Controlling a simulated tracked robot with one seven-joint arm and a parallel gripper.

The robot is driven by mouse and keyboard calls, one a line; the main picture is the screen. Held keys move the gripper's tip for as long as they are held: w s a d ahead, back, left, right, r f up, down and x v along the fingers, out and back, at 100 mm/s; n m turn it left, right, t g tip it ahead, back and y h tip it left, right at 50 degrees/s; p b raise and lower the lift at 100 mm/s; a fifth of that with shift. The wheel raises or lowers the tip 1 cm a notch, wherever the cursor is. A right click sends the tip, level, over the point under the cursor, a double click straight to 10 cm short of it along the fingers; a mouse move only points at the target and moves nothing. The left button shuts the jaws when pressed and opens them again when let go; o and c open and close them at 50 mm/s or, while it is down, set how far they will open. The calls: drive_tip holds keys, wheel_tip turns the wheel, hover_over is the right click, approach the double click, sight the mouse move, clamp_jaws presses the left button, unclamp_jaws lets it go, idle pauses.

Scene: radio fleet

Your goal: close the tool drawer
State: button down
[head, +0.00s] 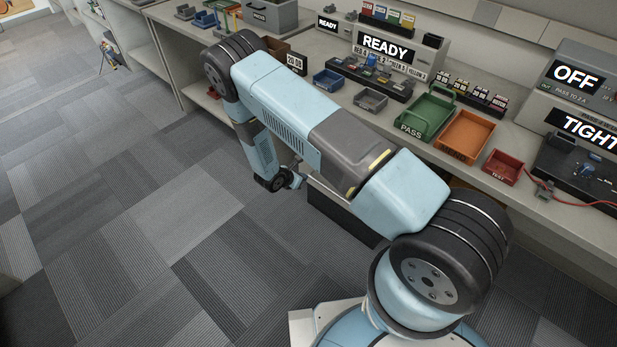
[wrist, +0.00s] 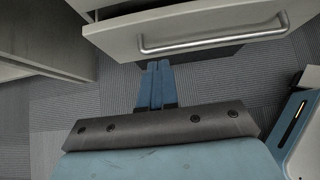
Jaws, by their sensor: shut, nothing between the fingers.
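The tool drawer shows in the wrist view as a pale drawer front (wrist: 120,38) with a silver bar handle (wrist: 212,41). A strip of dark interior shows behind its top edge, so it stands open by some amount. In the head view a dark box shape (head: 342,214) below the bench, partly behind my arm, looks like this drawer. My gripper (wrist: 156,68) has its two blue fingers together and empty. Its tips lie just below the drawer front in the wrist picture, left of the handle's middle. I cannot tell whether they touch it. In the head view my gripper (head: 292,181) is partly hidden by my wrist.
The bench above carries a green tray (head: 427,113), an orange tray (head: 464,136), a red bin (head: 503,167), a blue bin (head: 328,81) and radio test units.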

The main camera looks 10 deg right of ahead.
drive_tip(key=v, duration=0.3)
drive_tip(key=shift+s+a+r, duration=0.2)
drive_tip(key=shift+s+r, duration=0.05)
drive_tip(key=shift+r, duration=0.05)
drive_tip(key=c, duration=1.8)
unclamp_jaws()
drive_tip(key=shift+s+a+r, duration=0.15)
drive_tip(key=shift+c, duration=0.2)
drive_tip(key=shift+o, duration=0.7)
drive_tip(key=shift+s+a, duration=0.1)
drive_tip(key=shift+o, duration=0.8)
drive_tip(key=shift+s+m, duration=0.3)
drive_tip(key=shift+m, duration=0.1)
drive_tip(key=o, duration=0.4)
drive_tip(key=s+f+m, duration=0.1)
drive_tip(key=f+m, duration=0.1)
drive_tip(key=s+f+m+h, duration=0.1)
drive_tip(key=s+m, duration=0.1)
drive_tip(key=shift+d+f+t+h, duration=0.2)
drive_tip(key=shift+f+t+h, duration=0.1)
drive_tip(key=shift+f, duration=0.1)
drive_tip(key=s+d+f+m+t+h, duration=0.25)
drive_tip(key=s+f+m+t, duration=0.2)
drive_tip(key=m, duration=0.85)
drive_tip(key=shift+g+h, duration=0.25)
drive_tip(key=shift+g, duration=0.2)
drive_tip(key=x, duration=1.2)
drive_tip(key=shift+w+d+f, duration=0.1)
drive_tip(key=shift+w+d, duration=0.1)
drive_tip(key=shift+d, duration=0.1)
